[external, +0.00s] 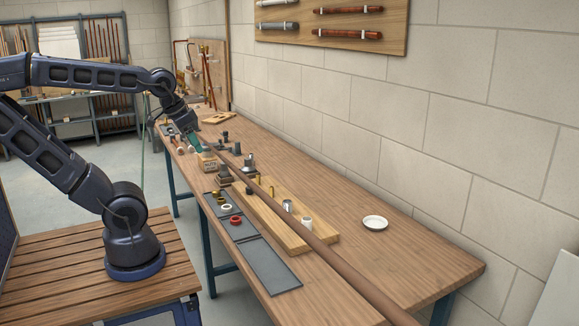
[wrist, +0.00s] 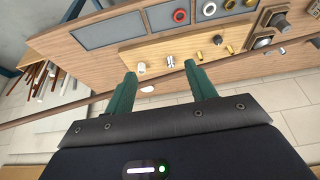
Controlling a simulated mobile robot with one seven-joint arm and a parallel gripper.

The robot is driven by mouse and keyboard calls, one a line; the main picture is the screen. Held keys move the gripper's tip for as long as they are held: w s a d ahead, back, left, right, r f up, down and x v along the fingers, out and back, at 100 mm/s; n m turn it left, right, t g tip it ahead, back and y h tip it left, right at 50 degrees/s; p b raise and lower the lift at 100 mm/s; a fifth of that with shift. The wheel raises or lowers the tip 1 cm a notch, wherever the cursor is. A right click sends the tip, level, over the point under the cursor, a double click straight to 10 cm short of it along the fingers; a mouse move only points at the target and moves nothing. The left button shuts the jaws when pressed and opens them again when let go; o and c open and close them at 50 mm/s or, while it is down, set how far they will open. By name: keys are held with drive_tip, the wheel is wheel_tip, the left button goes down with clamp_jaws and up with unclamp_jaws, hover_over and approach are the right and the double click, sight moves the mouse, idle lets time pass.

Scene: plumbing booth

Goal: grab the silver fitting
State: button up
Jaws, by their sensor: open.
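The silver fitting (external: 287,206) is a small upright cylinder on the light wooden board (external: 262,211), between a white cylinder (external: 307,223) and a brass pin (external: 272,191). In the wrist view the silver fitting (wrist: 170,62) shows just beyond the gap between my fingertips, in a row with the white cylinder (wrist: 141,68) and brass pieces (wrist: 199,56). My gripper (external: 198,145), with green fingers, is over the far part of the bench, well away from the fitting. In the wrist view my gripper (wrist: 160,72) is open and nothing is between its fingers.
A long brown pipe (external: 345,267) runs lengthwise beside the board and crosses the wrist view. Dark grey trays (external: 268,266) lie along the bench's near edge, one with red and white rings (external: 235,220). A white dish (external: 375,222) sits near the wall. The bench's right side is mostly clear.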

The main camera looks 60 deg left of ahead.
drive_tip(key=w+a+r+n, duration=0.1)
drive_tip(key=w+a+r, duration=0.3)
drive_tip(key=w, duration=0.6)
drive_tip(key=w+a+f+n+g, duration=0.2)
drive_tip(key=w+a+n+g, duration=0.15)
drive_tip(key=w+a, duration=1.7)
drive_tip(key=w+a+f+n, duration=0.1)
drive_tip(key=w+a+f, duration=0.4)
drive_tip(key=a, duration=0.3)
drive_tip(key=w+a+f+n, duration=0.1)
drive_tip(key=w+a+f, duration=0.45)
drive_tip(key=a, duration=0.35)
drive_tip(key=shift+n+g, duration=0.55)
drive_tip(key=shift+n, duration=0.4)
drive_tip(key=a+f, duration=0.4)
drive_tip(key=a, duration=0.1)
drive_tip(key=a+f, duration=0.5)
drive_tip(key=a, duration=0.1)
drive_tip(key=w+a+f, duration=0.1)
drive_tip(key=a+f, duration=0.4)
drive_tip(key=shift+w+a+f, duration=0.1)
drive_tip(key=shift+a+f, duration=0.1)
drive_tip(key=shift+a, duration=0.1)
drive_tip(key=shift+a+f, duration=0.2)
drive_tip(key=shift+f, duration=0.3)
wheel_tip(320, 180, down, 4)
drive_tip(key=shift+f, duration=0.15)
drive_tip(key=shift+a+f, duration=0.2)
drive_tip(key=shift+f, duration=2.75)
drive_tip(key=c, duration=1.1)
